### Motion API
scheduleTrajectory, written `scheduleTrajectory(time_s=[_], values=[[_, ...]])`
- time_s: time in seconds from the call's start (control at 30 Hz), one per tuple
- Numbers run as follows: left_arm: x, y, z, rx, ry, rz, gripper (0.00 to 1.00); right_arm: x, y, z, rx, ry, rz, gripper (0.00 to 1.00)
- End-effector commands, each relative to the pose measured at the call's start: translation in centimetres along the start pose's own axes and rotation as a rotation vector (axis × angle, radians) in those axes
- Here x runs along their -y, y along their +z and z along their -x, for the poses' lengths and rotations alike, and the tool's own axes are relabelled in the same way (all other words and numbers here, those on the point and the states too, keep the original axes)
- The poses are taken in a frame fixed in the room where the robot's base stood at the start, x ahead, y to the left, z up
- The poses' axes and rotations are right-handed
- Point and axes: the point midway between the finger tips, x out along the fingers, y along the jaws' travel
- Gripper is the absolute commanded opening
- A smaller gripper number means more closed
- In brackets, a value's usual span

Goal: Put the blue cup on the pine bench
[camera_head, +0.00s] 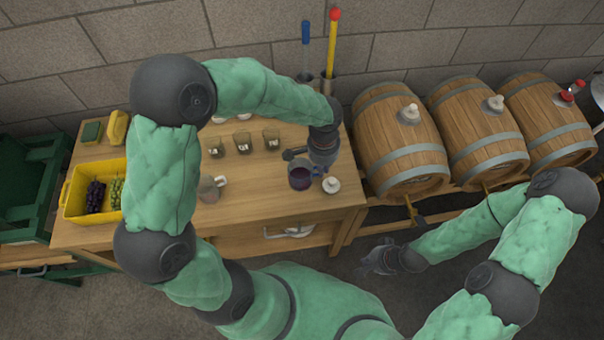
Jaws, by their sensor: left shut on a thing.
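The blue cup (301,179), dark blue with a dark inside, is near the right front part of the pine bench (270,207). My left gripper (311,163) reaches down over the bench and is shut on the cup from its back right side. The cup looks upright; I cannot tell whether its base touches the bench top. My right gripper (368,262) hangs low over the floor, right of the bench and away from the cup. Its fingers are too small and dark to tell whether they are open.
A glass mug (209,190), several small dark glasses (243,143) and a yellow crate (76,207) with grapes stand on the bench. A white stopper-like thing (331,185) is close right of the cup. Barrels (400,145) line the right. The front middle of the bench is clear.

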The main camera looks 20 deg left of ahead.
Motion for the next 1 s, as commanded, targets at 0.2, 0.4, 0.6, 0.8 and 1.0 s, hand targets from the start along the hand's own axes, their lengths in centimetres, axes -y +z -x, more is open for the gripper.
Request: scheduleTrajectory(time_s=[0.2,0.4,0.6,0.8,1.0], values=[[3.2,1.5,-3.4,0.001,0.001,0.003,0.00,-0.3,-0.1,-0.8,0.000,0.000,0.000,0.00],[4.7,2.1,-5.1,0.000,0.000,0.001,0.00,-0.4,-0.1,-1.1,0.000,0.000,0.000,0.00],[5.4,2.5,-6.0,0.000,0.001,0.002,0.00,-0.5,-0.1,-1.3,0.000,0.000,0.000,0.00],[5.7,2.6,-8.8,0.000,0.001,0.000,0.00,-0.8,-0.1,-2.1,0.000,0.000,0.000,0.00],[5.7,2.6,-9.2,-0.001,-0.001,0.000,0.00,-0.8,-0.1,-2.1,0.000,0.000,0.000,0.00]])
